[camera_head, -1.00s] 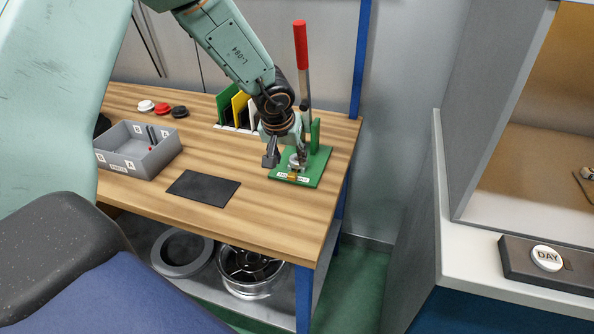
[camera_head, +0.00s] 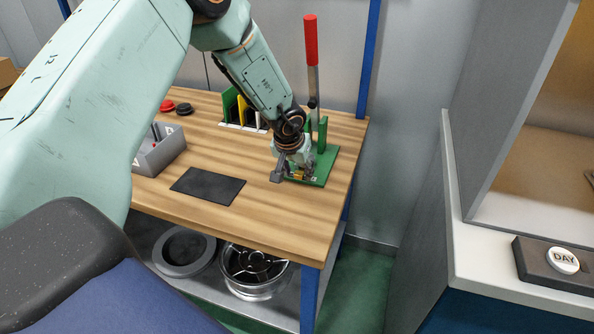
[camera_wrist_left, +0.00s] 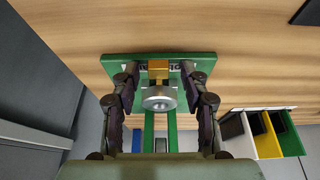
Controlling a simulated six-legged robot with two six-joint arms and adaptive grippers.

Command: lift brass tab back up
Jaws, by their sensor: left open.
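The brass tab (camera_wrist_left: 158,69) is a small gold block at the front edge of a green fixture (camera_wrist_left: 205,62) in the left wrist view. A round silver metal piece (camera_wrist_left: 159,98) sits right behind it. In the head view the tab (camera_head: 298,174) shows only partly by my gripper. My left gripper (camera_head: 289,175) is open, low over the fixture's front. In the left wrist view its fingers (camera_wrist_left: 159,76) stand on either side of the tab and metal piece, with gaps visible. Whether a finger touches the tab cannot be told. My right gripper is not in view.
A red-handled lever (camera_head: 311,45) rises behind the fixture. Green, yellow and white upright plates (camera_head: 240,108) stand left of it. A black mat (camera_head: 208,186) and a grey bin (camera_head: 163,152) lie further left on the wooden table. Bare wood lies between mat and fixture.

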